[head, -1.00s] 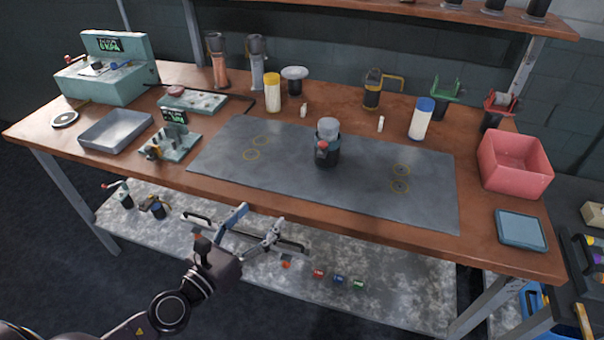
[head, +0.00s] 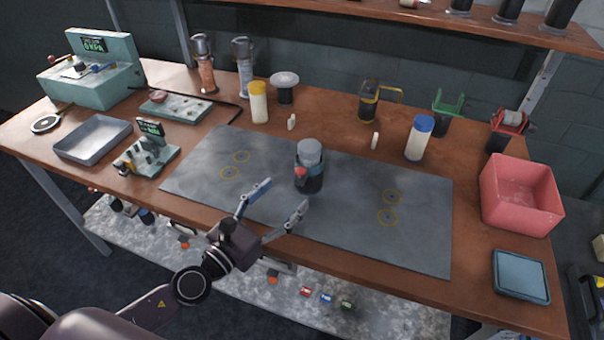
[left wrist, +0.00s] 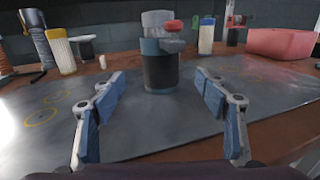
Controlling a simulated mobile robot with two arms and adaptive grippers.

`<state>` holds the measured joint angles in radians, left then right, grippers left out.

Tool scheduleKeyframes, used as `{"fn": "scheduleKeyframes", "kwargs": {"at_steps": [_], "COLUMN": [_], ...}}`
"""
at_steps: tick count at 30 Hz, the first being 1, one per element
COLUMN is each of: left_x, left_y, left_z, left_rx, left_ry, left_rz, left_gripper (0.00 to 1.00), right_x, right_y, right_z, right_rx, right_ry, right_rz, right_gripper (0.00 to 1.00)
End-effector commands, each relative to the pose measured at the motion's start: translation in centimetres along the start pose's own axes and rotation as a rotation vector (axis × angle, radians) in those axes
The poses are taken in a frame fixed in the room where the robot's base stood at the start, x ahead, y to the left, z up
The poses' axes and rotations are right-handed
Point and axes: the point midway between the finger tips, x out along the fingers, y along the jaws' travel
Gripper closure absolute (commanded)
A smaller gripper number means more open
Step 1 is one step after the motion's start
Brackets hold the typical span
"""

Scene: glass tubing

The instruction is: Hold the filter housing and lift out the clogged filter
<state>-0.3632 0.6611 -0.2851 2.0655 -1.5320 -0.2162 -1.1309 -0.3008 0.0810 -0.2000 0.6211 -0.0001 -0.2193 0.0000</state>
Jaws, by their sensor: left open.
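The filter housing (head: 310,180) is a dark upright cylinder with a red knob on its side, standing on the grey mat (head: 420,235). A pale grey cylindrical filter (head: 310,150) sticks up out of its top. My left gripper (head: 280,197) is open and empty at the mat's front edge, just short of the housing. In the left wrist view the housing (left wrist: 160,75) stands ahead, between the two spread fingers but beyond their tips, with the filter (left wrist: 157,22) above it. The fingers do not touch it. My right gripper is in neither view.
A pink bin (head: 520,195) and a blue tray (head: 521,277) stand at the right. A white bottle with a blue cap (head: 419,138) and a yellow-capped bottle (head: 259,102) stand behind the mat. A grey tray (head: 92,139) lies at the left. The mat around the housing is clear.

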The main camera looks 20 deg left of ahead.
Motion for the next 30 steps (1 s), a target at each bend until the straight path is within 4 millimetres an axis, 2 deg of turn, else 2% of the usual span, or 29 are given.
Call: {"fn": "scheduleKeyframes", "kwargs": {"at_steps": [1,5,9,15,21,28,30], "left_x": [1.0,3.4,5.9,8.5,9.5,9.5,9.5], "left_y": [0.0,0.0,0.0,0.0,-0.1,-0.1,-0.1], "left_z": [0.6,0.6,0.5,0.2,0.1,0.1,0.1], "left_rx": [-0.001,-0.003,-0.001,0.000,0.000,0.000,0.000], "left_ry": [-0.004,-0.004,-0.003,-0.002,0.000,0.000,0.000], "left_rz": [0.000,0.001,0.000,0.000,-0.002,-0.001,-0.001], "left_gripper": [0.33,0.33,0.33,0.33,0.33,0.33,0.38], "right_x": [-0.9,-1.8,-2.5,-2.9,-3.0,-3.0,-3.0], "right_y": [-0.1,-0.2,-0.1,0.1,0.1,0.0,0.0], "right_z": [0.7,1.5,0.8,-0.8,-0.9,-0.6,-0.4], "right_rx": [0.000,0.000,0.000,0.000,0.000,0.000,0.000], "right_ry": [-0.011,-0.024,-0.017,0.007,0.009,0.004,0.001], "right_rz": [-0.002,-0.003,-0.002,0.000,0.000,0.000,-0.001], "right_gripper": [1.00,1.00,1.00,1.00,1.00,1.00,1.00]}}
